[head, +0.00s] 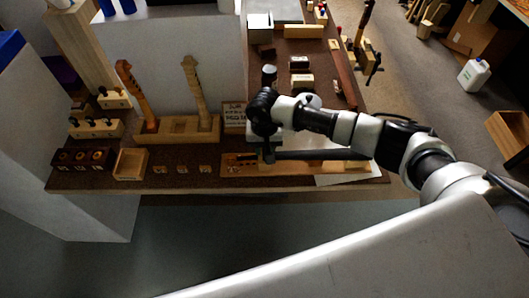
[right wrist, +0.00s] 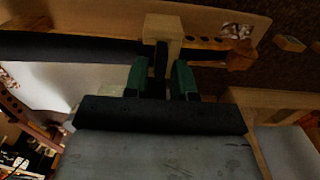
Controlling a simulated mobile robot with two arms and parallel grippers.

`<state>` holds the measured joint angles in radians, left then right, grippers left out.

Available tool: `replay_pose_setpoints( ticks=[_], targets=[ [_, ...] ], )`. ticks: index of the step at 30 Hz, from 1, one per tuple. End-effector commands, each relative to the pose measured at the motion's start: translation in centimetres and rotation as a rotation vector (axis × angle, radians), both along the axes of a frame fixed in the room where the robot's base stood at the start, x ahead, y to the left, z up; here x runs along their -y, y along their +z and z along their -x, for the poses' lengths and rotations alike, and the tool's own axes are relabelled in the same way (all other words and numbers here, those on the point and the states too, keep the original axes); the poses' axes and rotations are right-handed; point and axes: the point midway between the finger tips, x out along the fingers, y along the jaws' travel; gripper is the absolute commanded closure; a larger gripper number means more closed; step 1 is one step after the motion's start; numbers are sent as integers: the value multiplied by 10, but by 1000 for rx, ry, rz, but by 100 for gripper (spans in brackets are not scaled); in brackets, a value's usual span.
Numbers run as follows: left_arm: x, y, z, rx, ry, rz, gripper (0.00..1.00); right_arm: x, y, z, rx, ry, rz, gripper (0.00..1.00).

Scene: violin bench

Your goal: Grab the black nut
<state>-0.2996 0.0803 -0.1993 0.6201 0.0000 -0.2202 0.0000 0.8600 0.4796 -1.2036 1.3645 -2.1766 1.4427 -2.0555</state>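The black nut (right wrist: 161,59) appears in the right wrist view as a small dark upright piece against a pale wooden block (right wrist: 162,28). My right gripper (right wrist: 158,80) has two green fingertips, one on each side of the nut. They are apart, with a visible gap on both sides, so it is open. In the head view my right gripper (head: 268,155) points down at the front of the bench, by a wooden piece with holes (head: 240,161). I cannot make out the nut in the head view. My left gripper is not in view.
A long black bar (head: 320,155) lies right of the gripper, near a white sheet (head: 345,179). Left on the brown bench (head: 225,184) are an open wooden box (head: 130,164), small pale pieces (head: 182,169) and a rack (head: 178,131) holding two violin necks.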

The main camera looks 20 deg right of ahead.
Motion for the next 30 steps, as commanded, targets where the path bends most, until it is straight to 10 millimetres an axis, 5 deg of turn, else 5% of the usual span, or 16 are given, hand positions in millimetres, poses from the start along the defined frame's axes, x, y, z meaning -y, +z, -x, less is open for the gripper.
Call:
replay_pose_setpoints(
  ticks=[5, 20, 27, 30],
  targets=[
    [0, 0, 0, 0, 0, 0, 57, 0, 0, 0, 0, 0, 0, 100],
    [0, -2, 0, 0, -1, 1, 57, 0, 5, 0, 1, 0, 0, 100],
    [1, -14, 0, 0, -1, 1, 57, 1, 40, -1, 6, 1, 1, 100],
    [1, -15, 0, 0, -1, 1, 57, 11, 51, 18, 1, 2, 2, 100]
  ],
)
